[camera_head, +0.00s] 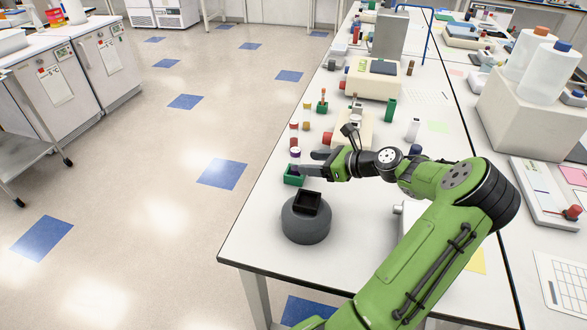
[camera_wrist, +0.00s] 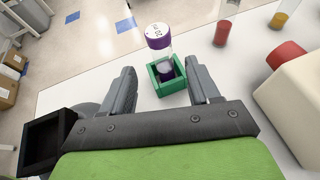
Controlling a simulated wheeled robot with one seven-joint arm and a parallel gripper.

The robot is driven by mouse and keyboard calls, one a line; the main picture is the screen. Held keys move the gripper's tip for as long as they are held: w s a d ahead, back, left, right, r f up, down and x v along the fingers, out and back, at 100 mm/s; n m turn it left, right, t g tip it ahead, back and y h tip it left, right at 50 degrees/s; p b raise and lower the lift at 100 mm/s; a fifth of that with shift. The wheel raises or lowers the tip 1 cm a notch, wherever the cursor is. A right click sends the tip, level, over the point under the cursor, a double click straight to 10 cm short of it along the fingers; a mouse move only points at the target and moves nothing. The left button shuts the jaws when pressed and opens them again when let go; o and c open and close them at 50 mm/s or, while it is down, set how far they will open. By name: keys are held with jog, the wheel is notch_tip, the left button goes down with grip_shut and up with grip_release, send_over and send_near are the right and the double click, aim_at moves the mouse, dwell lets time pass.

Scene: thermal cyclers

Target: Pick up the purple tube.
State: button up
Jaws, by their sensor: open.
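The purple tube (camera_wrist: 159,41) stands upright in a small green holder (camera_wrist: 168,88) in the wrist view. It has a purple cap with a white top and a clear body. In the head view the tube (camera_head: 295,155) shows at the left edge of the bench, in its green holder (camera_head: 294,180). My gripper (camera_wrist: 160,82) is open, with one finger on each side of the holder in the wrist view. The fingers look apart from the tube. In the head view my gripper (camera_head: 312,163) is close to the tube's right side and partly covers its lower part.
A dark grey round device (camera_head: 306,222) with a black square holder (camera_head: 307,202) stands just in front. Red- and yellow-capped tubes (camera_head: 307,127) stand behind. A cream device (camera_head: 353,128) is to the right. The bench's left edge is close by.

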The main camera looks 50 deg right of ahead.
aim_at(295, 160)
jog(key=b+x, duration=0.1)
jog(key=x, duration=0.2)
jog(key=b+x, duration=0.1)
jog(key=x, duration=0.2)
jog(key=shift+w+r, duration=0.1)
jog(key=shift+w, duration=0.35)
jog(key=shift+s+r, duration=0.1)
jog(key=c, duration=0.9)
jog(key=shift+o, duration=0.2)
notch_tip(295, 160, up, 18)
jog(key=p, duration=0.6)
jog(key=shift+p, duration=0.3)
